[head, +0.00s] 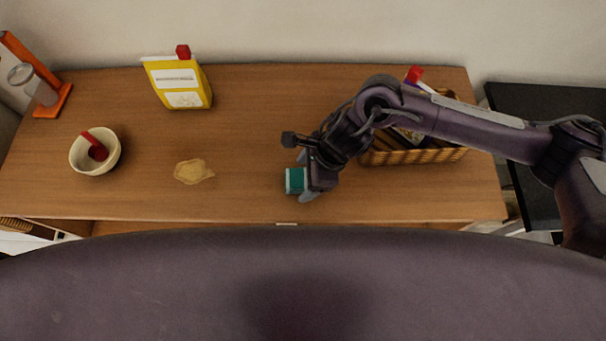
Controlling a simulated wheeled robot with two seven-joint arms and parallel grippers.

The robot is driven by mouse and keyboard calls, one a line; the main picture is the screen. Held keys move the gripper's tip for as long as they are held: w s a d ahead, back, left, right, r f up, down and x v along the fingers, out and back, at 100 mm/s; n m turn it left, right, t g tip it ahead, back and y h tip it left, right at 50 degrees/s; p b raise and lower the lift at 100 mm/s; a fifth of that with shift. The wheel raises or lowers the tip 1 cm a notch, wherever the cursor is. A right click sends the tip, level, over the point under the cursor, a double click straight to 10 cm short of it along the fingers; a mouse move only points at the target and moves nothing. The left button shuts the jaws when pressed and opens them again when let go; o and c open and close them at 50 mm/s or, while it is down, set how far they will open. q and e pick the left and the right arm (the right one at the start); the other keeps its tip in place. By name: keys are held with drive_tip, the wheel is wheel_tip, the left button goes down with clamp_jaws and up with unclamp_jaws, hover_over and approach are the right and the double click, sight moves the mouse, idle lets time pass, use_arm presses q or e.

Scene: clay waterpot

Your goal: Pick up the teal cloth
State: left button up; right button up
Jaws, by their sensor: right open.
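The teal cloth (295,180) lies on the wooden cabinet top near its front edge, right of centre. Only its left part shows; the rest is hidden by my right gripper. My right gripper (304,180) is open and is right over the cloth, with one finger on the front side and the other partly hidden at the back. I cannot tell whether the fingers touch the cloth. My left gripper is not in view.
A wicker basket (415,156) with items stands behind my right arm. A tan spill (193,171), a cream bowl (82,161) with a red object, a yellow container (185,98) and an orange stand (52,104) are to the left. The middle of the wooden top (255,120) is clear.

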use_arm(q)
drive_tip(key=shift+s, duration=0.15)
use_arm(e)
drive_tip(key=c, duration=1)
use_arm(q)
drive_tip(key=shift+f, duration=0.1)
use_arm(e)
drive_tip(key=shift+r, duration=0.1)
drive_tip(key=shift+c, duration=0.2)
use_arm(q)
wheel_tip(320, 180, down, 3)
drive_tip(key=b, duration=0.2)
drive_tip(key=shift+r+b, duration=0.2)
drive_tip(key=shift+b, duration=0.2)
use_arm(e)
wheel_tip(320, 180, up, 20)
